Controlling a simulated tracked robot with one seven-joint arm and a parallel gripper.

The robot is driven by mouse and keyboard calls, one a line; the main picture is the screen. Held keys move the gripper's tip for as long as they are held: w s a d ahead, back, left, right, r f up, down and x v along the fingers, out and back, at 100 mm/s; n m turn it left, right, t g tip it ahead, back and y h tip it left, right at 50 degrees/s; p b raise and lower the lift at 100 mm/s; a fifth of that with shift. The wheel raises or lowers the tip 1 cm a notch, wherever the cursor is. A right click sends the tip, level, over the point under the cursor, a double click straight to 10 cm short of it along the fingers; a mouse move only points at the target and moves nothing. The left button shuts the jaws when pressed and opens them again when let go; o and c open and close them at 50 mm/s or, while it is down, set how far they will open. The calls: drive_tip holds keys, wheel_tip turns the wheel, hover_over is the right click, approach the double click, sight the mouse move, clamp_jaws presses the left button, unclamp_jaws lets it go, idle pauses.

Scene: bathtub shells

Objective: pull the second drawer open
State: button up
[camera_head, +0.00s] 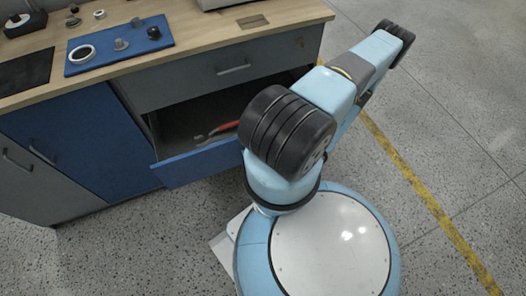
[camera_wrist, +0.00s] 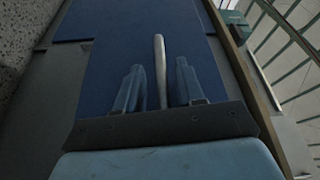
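The second drawer has a blue front (camera_head: 195,166) and stands open below the grey top drawer (camera_head: 215,78), which is shut. A red-handled tool (camera_head: 222,130) lies inside the second drawer. In the wrist view, my gripper (camera_wrist: 160,66) is at a blue front (camera_wrist: 105,55) with a pale bar handle (camera_wrist: 160,50). The handle lies between the two fingers, with a visible gap on each side. The gripper is open. In the head view my arm hides the gripper and the right part of the drawer front.
The wooden bench top (camera_head: 195,35) carries a blue mat (camera_head: 118,46) with several small parts. A blue cabinet door (camera_head: 75,140) is left of the drawers. The speckled floor (camera_head: 120,250) is clear at the front left and right.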

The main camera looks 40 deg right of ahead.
drive_tip(key=v, duration=1.3)
drive_tip(key=shift+s+d, duration=0.25)
drive_tip(key=shift+d, duration=0.05)
